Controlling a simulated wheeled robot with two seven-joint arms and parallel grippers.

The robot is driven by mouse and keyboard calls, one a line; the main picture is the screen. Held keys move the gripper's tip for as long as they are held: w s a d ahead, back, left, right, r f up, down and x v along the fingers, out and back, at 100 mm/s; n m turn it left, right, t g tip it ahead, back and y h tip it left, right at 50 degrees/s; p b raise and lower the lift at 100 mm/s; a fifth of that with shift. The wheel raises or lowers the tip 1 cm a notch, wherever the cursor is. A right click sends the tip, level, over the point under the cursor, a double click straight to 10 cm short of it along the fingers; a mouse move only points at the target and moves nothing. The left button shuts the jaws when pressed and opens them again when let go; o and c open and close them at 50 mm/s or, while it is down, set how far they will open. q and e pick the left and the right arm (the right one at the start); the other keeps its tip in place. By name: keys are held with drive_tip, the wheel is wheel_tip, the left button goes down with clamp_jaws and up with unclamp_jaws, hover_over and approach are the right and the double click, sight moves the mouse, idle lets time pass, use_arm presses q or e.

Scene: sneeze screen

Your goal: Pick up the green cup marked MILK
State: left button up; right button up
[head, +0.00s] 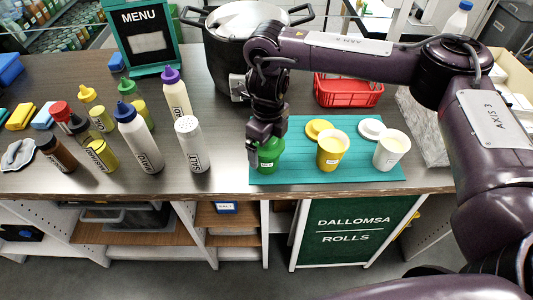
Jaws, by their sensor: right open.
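The green cup (268,160) stands on the left part of a teal mat (300,176) near the counter's front edge. It has a small white label, too small to read here. My right gripper (258,150) points down at the green cup, its fingers at the cup's upper left side and overlapping it in view. It is open, and part of the cup is hidden behind it. Whether the fingers touch the cup, I cannot tell. A yellow cup (329,158) and a white cup (388,158) stand to the right on the same mat. My left gripper is not in the view.
Two lids, yellow (318,129) and white (373,129), lie behind the cups. A red basket (347,91) and a large pot (227,55) stand behind the mat. Several bottles, including a SALT shaker (191,148), crowd the left. Bare counter lies between the shaker and mat.

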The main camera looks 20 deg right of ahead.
drive_tip(key=shift+f, duration=0.7)
drive_tip(key=shift+w+f, duration=0.1)
drive_tip(key=shift+f, duration=0.3)
drive_tip(key=c, duration=1)
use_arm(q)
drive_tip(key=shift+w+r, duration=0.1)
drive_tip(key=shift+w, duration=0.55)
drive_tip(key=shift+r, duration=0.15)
use_arm(e)
wheel_tip(320, 180, up, 20)
